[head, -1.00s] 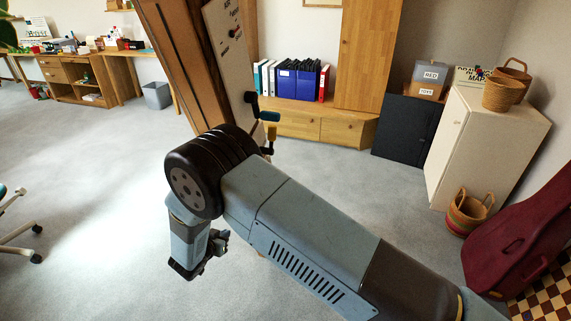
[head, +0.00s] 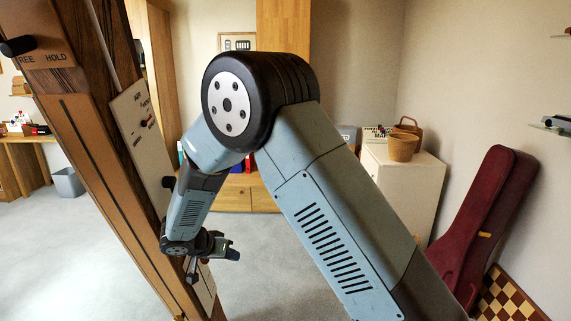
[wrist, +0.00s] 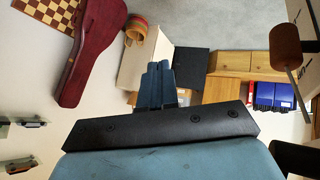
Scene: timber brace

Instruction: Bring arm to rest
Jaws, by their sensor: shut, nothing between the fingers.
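My gripper (head: 233,253) hangs at the end of my bent arm in the head view and points to the right. It is close to the dark timber brace (head: 105,150) and in front of its lower part in the picture. In the wrist view my gripper (wrist: 158,68) shows its fingers together with nothing between them. The brace leans across the left of the head view. Whether my gripper touches the brace cannot be told.
A reddish-brown handle (wrist: 286,46) stands at the right of the wrist view. A pale cabinet (head: 405,190) with baskets and a dark red instrument case (head: 490,225) stand at the right. Grey floor (head: 90,260) is open at the left.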

